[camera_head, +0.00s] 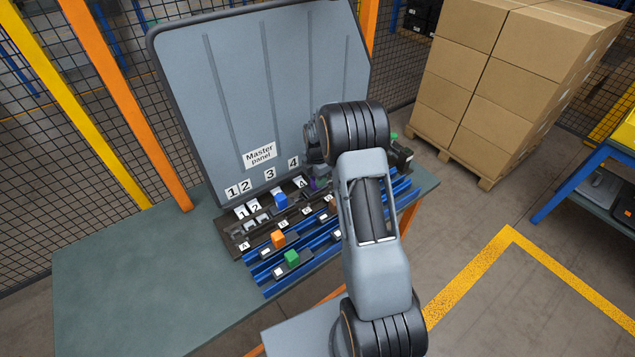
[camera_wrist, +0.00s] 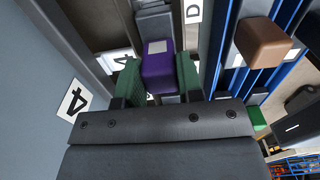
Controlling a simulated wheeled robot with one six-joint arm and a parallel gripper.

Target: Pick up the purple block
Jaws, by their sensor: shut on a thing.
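The purple block (camera_wrist: 158,71) sits between the two green finger pads of my gripper (camera_wrist: 158,78) in the wrist view. The pads touch it on both sides. A pale square shows on the block's face. In the head view only a sliver of the purple block (camera_head: 313,183) shows, near the label 4, with my arm hiding most of the area. I cannot tell whether the block is clear of the fixture beneath it.
A brown block (camera_wrist: 263,42) is close to my gripper. The grey master panel (camera_head: 250,90) rises behind. The table's left part (camera_head: 130,285) is bare.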

